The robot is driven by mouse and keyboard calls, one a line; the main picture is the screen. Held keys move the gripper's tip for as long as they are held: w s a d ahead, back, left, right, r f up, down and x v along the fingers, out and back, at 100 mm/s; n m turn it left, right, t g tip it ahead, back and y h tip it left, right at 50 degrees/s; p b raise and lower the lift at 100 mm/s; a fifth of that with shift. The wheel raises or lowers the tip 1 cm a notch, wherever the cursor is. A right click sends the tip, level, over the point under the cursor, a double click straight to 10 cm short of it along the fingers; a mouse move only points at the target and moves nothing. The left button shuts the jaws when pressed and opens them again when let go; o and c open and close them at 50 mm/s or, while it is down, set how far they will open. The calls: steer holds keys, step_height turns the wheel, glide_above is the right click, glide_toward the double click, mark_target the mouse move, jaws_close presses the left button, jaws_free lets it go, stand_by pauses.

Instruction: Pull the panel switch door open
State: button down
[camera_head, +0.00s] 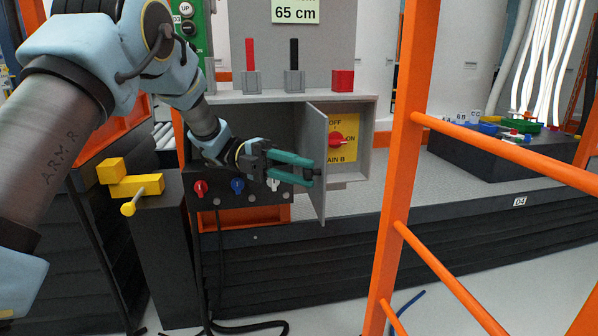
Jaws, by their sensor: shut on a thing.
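The grey panel switch door (317,190) stands swung out from the front of the grey panel box (366,150), its free edge toward me. Inside the box is a yellow plate (343,150) with a red rotary switch (337,139) and the letters OFF, ON and "AIN B". My gripper (314,175), with green fingers, reaches in from the left and is shut on the door's handle at the door's free side. The handle is mostly hidden between the fingertips.
An orange railing (398,150) stands at the right, close to me. Red, blue and white knobs (237,186) sit on a dark panel below my gripper. Red and black levers (294,65) stand on the shelf above. A black pedestal with yellow blocks (137,186) is at the left.

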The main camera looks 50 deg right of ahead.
steer(key=c, duration=0.6)
jaws_free()
steer(key=shift+s, duration=0.1)
